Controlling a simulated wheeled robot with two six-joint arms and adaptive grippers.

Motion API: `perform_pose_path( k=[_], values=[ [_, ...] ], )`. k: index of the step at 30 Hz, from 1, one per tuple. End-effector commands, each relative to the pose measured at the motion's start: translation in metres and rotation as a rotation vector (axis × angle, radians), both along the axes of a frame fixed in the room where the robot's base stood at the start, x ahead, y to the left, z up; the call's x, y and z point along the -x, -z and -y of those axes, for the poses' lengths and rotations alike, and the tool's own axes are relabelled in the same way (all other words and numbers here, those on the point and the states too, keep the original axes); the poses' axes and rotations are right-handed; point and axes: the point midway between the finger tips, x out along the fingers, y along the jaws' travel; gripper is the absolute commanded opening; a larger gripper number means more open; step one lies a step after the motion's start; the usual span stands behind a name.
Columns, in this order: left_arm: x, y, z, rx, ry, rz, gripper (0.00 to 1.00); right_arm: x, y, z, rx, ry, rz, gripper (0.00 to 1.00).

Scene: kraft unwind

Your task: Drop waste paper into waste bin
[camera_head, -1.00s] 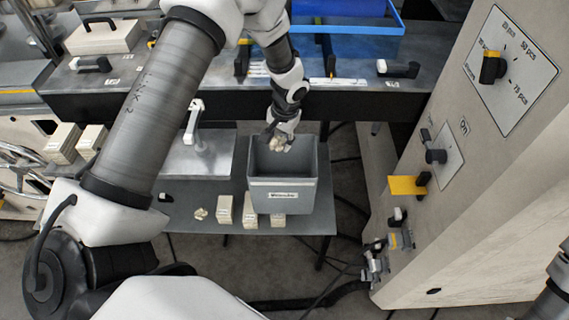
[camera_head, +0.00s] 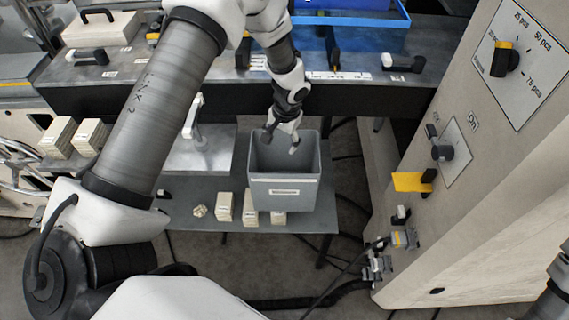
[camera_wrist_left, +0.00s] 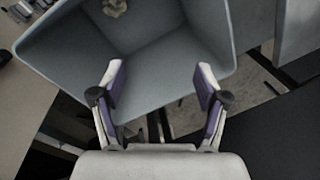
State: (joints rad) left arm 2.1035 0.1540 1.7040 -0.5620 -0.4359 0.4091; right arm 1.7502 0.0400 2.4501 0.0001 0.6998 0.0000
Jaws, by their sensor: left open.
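The grey waste bin (camera_head: 285,192) stands on a low dark table, with a pale label on its front. My left gripper (camera_head: 281,143) is open and empty above the bin's open top. In the left wrist view, its spread fingers (camera_wrist_left: 161,76) are over the bin (camera_wrist_left: 60,45). A crumpled beige waste paper (camera_wrist_left: 115,7) shows inside the bin at the top of that view. Another small crumpled beige piece (camera_head: 199,211) lies on the table left of the bin. My right gripper is out of view.
Several pale paper blocks, one of them here (camera_head: 224,207), stand on the low table (camera_head: 180,192) beside and before the bin. A dark bench (camera_head: 215,88) runs behind. A control cabinet (camera_head: 430,220) with knobs stands on the right.

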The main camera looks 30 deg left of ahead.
Motion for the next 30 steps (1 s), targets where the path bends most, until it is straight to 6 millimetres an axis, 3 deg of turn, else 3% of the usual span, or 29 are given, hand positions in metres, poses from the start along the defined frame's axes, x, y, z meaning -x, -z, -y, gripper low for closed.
perform_pose_path(
  k=[9, 13, 18, 30],
  values=[
    [-0.001, -0.076, 0.011, 0.000, 0.000, 0.004, 0.74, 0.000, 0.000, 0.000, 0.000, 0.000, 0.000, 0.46],
    [-0.001, -0.099, 0.014, 0.001, -0.001, 0.003, 0.74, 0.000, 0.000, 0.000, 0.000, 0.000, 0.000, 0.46],
    [-0.001, -0.110, 0.016, 0.001, 0.000, 0.000, 0.74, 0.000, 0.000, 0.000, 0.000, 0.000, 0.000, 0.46],
    [-0.001, -0.110, 0.016, 0.002, 0.000, 0.000, 0.74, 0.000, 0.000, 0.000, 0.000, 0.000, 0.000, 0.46]
  ],
)
